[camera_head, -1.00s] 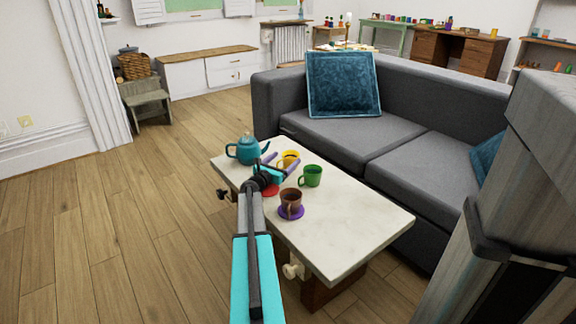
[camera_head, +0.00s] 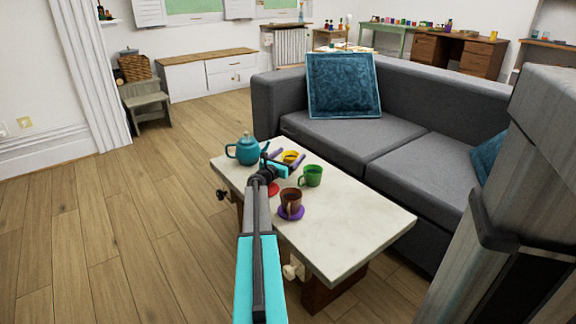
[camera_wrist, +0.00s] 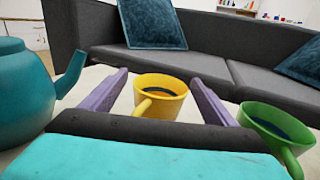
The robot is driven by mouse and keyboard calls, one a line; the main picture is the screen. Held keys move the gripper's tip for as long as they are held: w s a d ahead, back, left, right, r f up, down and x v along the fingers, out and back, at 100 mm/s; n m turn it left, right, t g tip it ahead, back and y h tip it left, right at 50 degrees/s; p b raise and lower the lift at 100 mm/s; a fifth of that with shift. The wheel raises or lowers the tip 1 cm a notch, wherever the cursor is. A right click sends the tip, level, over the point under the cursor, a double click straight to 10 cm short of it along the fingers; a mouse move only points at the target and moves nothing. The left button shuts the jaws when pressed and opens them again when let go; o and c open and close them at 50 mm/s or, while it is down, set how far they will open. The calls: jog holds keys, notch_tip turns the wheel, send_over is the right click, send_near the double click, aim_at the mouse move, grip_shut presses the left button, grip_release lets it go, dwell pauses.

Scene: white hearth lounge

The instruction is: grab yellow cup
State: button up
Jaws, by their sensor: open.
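The yellow cup (camera_head: 290,157) stands upright on the white coffee table (camera_head: 350,232). In the wrist view the yellow cup (camera_wrist: 162,97) sits between my gripper's two purple fingers, with its handle towards me and something dark inside it. My gripper (camera_head: 284,160) is open around the cup; the wrist view shows the open fingers (camera_wrist: 160,95) with a gap on each side. In the head view my gripper hides part of the cup.
A teal teapot (camera_head: 243,150) stands close on the left and a green cup (camera_head: 311,176) close on the right. A brown cup (camera_head: 290,201) sits on a purple saucer (camera_head: 291,214) nearer me. A red disc (camera_head: 272,189) lies by my arm. A grey sofa (camera_head: 400,135) is behind the table.

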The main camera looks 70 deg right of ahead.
jog(key=c, duration=1.2)
jog(key=shift+c, duration=0.2)
notch_tip(320, 180, up, 28)
jog(key=p, duration=0.9)
